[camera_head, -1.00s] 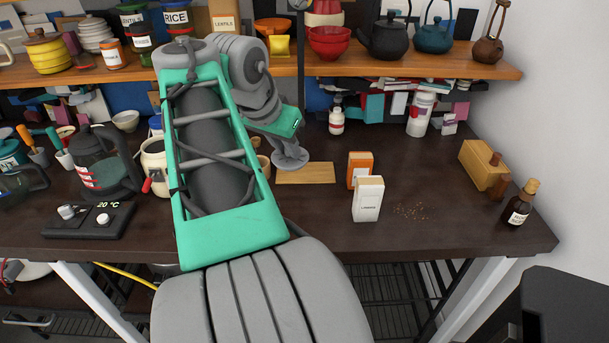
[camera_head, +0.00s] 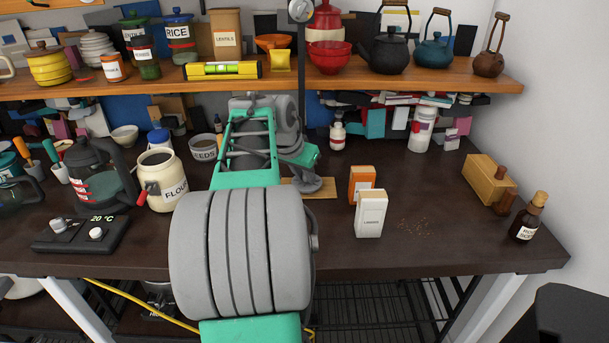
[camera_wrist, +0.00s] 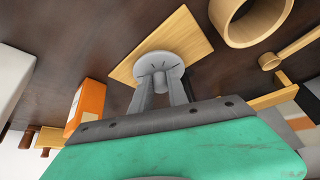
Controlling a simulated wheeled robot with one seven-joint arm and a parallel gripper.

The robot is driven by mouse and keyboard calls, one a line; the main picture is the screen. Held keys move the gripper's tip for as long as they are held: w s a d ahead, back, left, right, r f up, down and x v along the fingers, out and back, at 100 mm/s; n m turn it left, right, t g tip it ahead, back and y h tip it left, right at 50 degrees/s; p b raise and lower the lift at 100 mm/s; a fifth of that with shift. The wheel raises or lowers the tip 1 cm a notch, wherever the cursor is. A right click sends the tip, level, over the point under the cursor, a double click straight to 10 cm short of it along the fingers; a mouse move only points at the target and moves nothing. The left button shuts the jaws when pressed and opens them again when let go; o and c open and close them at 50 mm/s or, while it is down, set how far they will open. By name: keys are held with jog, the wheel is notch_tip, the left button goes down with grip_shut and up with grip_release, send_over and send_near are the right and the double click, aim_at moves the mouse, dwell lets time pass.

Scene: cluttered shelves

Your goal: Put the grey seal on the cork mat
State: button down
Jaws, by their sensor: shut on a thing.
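The grey seal, a round grey disc with a raised knob (camera_wrist: 160,64), is between the fingers of my gripper (camera_wrist: 161,88) in the wrist view. The fingers are shut on its knob. The cork mat (camera_wrist: 191,36), a flat tan rectangle, lies behind the disc in that view, and the disc overlaps its lower part. In the head view the seal (camera_head: 306,186) appears over the left part of the cork mat (camera_head: 324,189). My arm and gripper hide the mat's left side. I cannot tell whether the disc touches the mat.
An orange box (camera_head: 361,182) and a white box (camera_head: 371,214) stand just right of the mat. A wooden cylinder (camera_wrist: 254,20) is beside the mat in the wrist view. A flour jar (camera_head: 163,178) stands left of my arm. The counter's right middle is mostly clear.

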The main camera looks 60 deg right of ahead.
jog(key=shift+f, duration=0.2)
jog(key=c, duration=1.3)
grip_release()
jog(key=shift+r, duration=0.1)
jog(key=shift+r, duration=0.3)
jog(key=p+v, duration=0.2)
jog(key=v, duration=0.9)
jog(key=shift+a+r+p, duration=0.25)
jog(key=shift+a+p, duration=0.1)
